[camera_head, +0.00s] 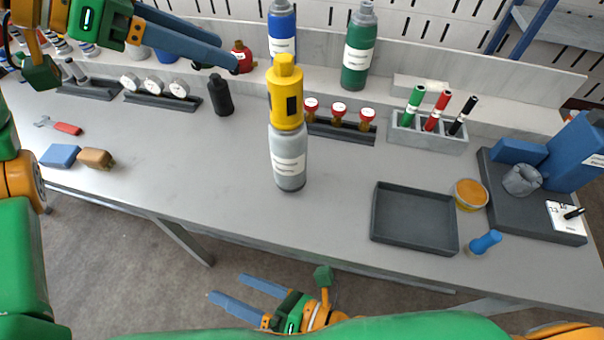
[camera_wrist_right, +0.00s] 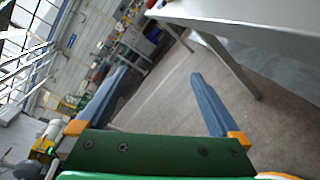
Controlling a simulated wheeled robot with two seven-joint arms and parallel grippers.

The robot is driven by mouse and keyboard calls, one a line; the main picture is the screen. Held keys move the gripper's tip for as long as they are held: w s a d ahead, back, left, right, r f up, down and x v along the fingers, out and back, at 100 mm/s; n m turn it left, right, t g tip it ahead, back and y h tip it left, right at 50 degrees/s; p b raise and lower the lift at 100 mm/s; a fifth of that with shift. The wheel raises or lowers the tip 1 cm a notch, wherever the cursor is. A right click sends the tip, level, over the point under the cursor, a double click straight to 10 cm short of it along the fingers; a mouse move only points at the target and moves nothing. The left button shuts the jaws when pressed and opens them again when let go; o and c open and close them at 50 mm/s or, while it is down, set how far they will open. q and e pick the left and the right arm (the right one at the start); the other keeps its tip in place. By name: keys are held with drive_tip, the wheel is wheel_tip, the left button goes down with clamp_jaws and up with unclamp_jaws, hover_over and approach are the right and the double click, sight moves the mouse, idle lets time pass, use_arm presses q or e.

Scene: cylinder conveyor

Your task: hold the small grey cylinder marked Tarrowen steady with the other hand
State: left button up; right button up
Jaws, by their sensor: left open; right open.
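A grey cylinder (camera_head: 289,172) with a white label stands upright on the table, left of the middle in the head view. The label's writing is too small to read. A yellow head piece (camera_head: 285,106) sits on top of the cylinder. My left gripper (camera_head: 227,54) is open, up and to the left of the yellow piece, apart from it. My right gripper (camera_head: 226,287) is open and empty, off the table's front edge; its two blue fingers also show in the right wrist view (camera_wrist_right: 160,73), with only floor between them.
Blue (camera_head: 282,35) and green (camera_head: 357,55) cylinders stand at the back. A black bottle (camera_head: 221,96), a gauge rack (camera_head: 160,99) and a red-knobbed valve rack (camera_head: 341,131) are nearby. An empty dark tray (camera_head: 413,244) lies to the right. The table before the grey cylinder is clear.

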sight(295, 165)
drive_tip(key=w+d+r+t, duration=0.1)
drive_tip(key=w+d, duration=0.1)
drive_tip(key=w, duration=0.1)
drive_tip(key=w+d+r+n+t+h, duration=0.1)
drive_tip(key=w+d+r+t, duration=0.1)
drive_tip(key=w, duration=0.1)
drive_tip(key=w+d+r+t+h, duration=0.1)
drive_tip(key=w+d+r+t, duration=0.1)
drive_tip(key=w, duration=0.2)
drive_tip(key=shift+d+r+n, duration=0.2)
drive_tip(key=shift+r+n, duration=0.05)
drive_tip(key=shift+n, duration=0.05)
drive_tip(key=w+d+t+h, duration=0.1)
drive_tip(key=w+d, duration=0.1)
drive_tip(key=w+d+r+n+t+h, duration=0.1)
drive_tip(key=w+d+h, duration=0.1)
drive_tip(key=w, duration=0.1)
drive_tip(key=w+d+r+t+h, duration=0.1)
drive_tip(key=w, duration=0.1)
drive_tip(key=shift+w+d+n+t+h, duration=0.15)
drive_tip(key=shift+d+n+t+h, duration=0.15)
drive_tip(key=shift+d, duration=0.1)
drive_tip(key=shift+h, duration=0.3)
drive_tip(key=x, duration=0.7)
drive_tip(key=shift+w+d+r, duration=0.15)
drive_tip(key=shift+w+d, duration=0.1)
use_arm(q)
drive_tip(key=shift+w+d, duration=0.15)
